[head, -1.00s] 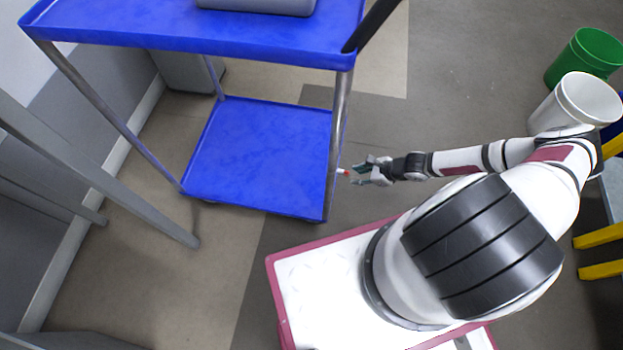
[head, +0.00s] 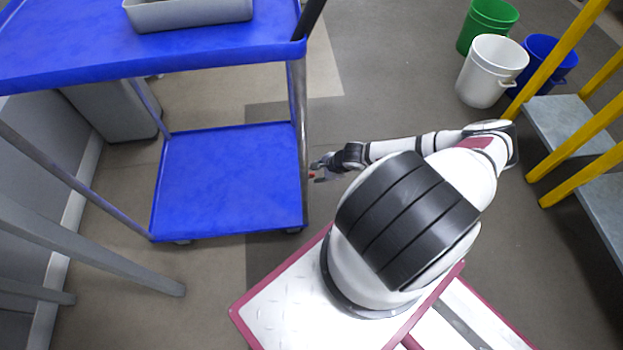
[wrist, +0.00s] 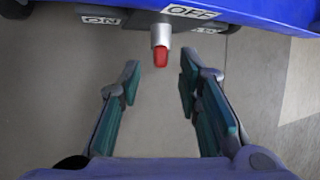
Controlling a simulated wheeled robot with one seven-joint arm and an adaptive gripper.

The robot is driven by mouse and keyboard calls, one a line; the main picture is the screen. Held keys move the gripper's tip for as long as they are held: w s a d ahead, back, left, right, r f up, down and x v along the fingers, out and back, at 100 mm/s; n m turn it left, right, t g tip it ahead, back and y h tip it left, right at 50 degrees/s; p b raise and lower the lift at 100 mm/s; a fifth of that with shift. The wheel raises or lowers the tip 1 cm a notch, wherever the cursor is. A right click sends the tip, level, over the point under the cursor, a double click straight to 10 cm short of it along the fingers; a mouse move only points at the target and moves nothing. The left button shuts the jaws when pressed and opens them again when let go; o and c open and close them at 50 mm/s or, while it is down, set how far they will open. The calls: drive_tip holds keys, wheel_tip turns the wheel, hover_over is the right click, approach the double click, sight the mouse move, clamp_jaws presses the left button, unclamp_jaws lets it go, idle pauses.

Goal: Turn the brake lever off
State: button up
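The brake lever (wrist: 160,49) is a short grey metal stub with a red tip, under the blue cart's edge in the wrist view. It stands near an OFF label (wrist: 191,12), with an ON label (wrist: 101,21) to its left. My gripper (wrist: 158,82) is open, with its teal-padded fingers on either side of and a little below the red tip, not visibly touching it.
A grey bin (head: 190,14) sits on the cart's top shelf. Green (head: 487,25), white (head: 491,72) and blue (head: 549,62) buckets stand at the upper right. Yellow-railed steps (head: 585,130) are at the right. Floor between cart and buckets is clear.

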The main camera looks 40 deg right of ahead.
sight(312, 178)
drive_tip(key=shift+b+x, duration=1.1)
drive_tip(key=shift+x, duration=1.65)
drive_tip(key=shift+c, duration=0.6)
clamp_jaws()
